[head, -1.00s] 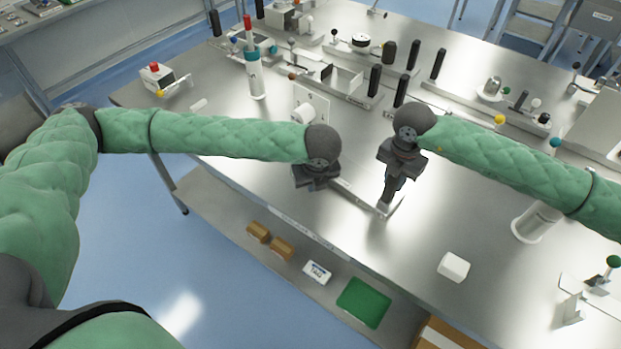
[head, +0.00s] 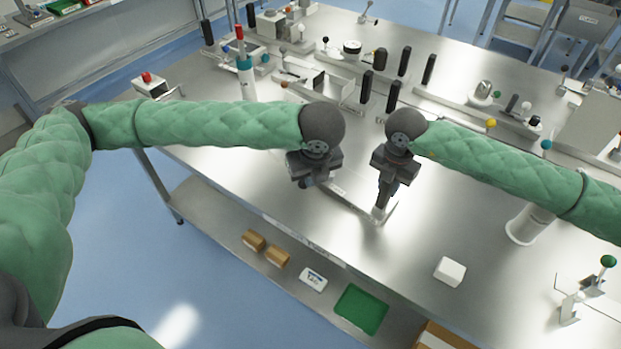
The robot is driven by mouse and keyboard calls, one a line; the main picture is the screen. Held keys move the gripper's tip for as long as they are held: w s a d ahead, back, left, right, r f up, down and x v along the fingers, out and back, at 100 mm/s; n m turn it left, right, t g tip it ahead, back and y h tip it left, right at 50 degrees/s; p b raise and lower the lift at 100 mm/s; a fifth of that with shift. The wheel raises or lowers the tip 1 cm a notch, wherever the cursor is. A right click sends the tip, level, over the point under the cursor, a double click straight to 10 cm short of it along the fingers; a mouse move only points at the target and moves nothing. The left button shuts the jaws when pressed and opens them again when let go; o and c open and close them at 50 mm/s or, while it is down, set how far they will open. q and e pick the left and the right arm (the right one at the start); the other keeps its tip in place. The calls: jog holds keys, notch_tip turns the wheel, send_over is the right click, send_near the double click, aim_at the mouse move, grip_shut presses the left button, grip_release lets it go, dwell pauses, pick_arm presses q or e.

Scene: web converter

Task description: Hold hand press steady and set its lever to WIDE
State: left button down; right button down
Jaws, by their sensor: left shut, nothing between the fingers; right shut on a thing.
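A low metal fixture with a pale labelled base strip (head: 345,192) lies on the bench beneath my two grippers. I take it to be the hand press, but its lever and any WIDE mark are hidden or too small to read. My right gripper (head: 381,206) points down at the fixture's right end and is shut on a small part there, mostly covered by the fingers. My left gripper (head: 308,183) is shut and empty, over the fixture's left end. I cannot tell whether it touches the fixture.
A white block (head: 450,271) and a white cylinder (head: 528,226) stand on the bench (head: 400,300) to the right. Several black-handled fixtures line the back. Bare bench lies in front of my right gripper.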

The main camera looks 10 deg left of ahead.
jog(key=shift+s+f, duration=0.15)
jog(key=shift+f, duration=0.25)
jog(key=shift+r, duration=0.25)
jog(key=c, duration=1.1)
grip_release()
jog(key=shift+w+d+r, duration=0.1)
jog(key=shift+w, duration=0.1)
jog(key=shift+r, duration=0.2)
notch_tip(320, 180, up, 12)
jog(key=shift+f, duration=0.15)
